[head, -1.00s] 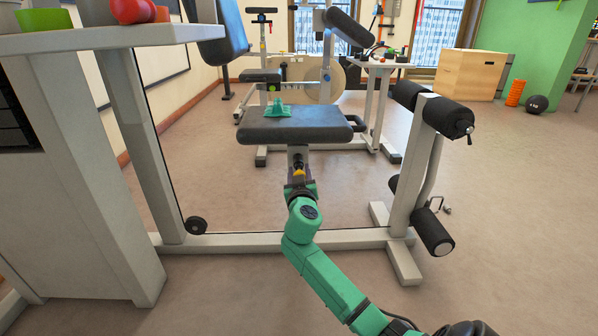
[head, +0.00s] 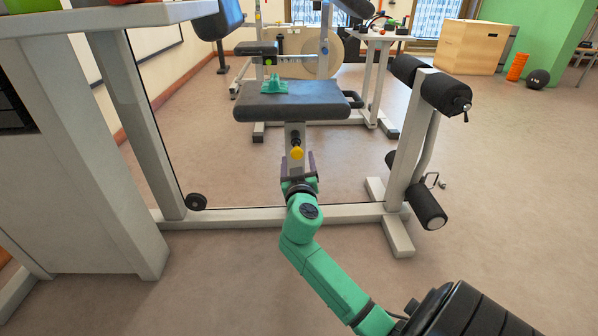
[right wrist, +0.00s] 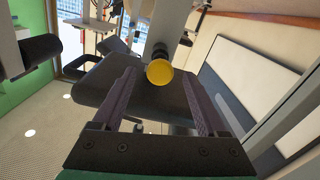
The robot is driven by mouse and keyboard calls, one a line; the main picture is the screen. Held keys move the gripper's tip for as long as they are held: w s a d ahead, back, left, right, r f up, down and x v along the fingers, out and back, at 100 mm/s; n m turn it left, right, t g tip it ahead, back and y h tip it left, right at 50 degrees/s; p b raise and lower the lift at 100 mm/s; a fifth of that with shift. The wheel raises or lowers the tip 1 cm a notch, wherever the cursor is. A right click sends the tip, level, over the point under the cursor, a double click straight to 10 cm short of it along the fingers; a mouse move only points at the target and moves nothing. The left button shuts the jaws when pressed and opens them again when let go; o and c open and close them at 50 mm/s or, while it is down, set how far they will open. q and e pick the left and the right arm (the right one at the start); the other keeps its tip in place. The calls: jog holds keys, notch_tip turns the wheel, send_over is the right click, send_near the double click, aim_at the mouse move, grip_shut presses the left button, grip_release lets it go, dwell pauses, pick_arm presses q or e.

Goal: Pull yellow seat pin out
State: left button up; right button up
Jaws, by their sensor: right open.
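The yellow seat pin (head: 297,153) sticks out of the white seat post (head: 294,135) under the black seat pad (head: 291,107). In the right wrist view its round yellow knob (right wrist: 159,72) faces the camera, with a dark shaft behind it. My right gripper (head: 298,163) is open just below and in front of the knob. In the right wrist view its two dark fingers (right wrist: 156,92) stand apart on either side, and the knob appears between and slightly above them, not gripped. My left gripper is not in view.
A green object (head: 275,87) lies on the seat pad. Black foam rollers (head: 443,92) on a post stand to the right. A white frame bar (head: 340,213) runs along the floor behind my arm. A tall grey-white machine upright (head: 80,160) fills the left.

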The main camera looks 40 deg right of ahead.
jog(key=v, duration=0.8)
jog(key=shift+s+a+p, duration=0.15)
jog(key=shift+p, duration=0.25)
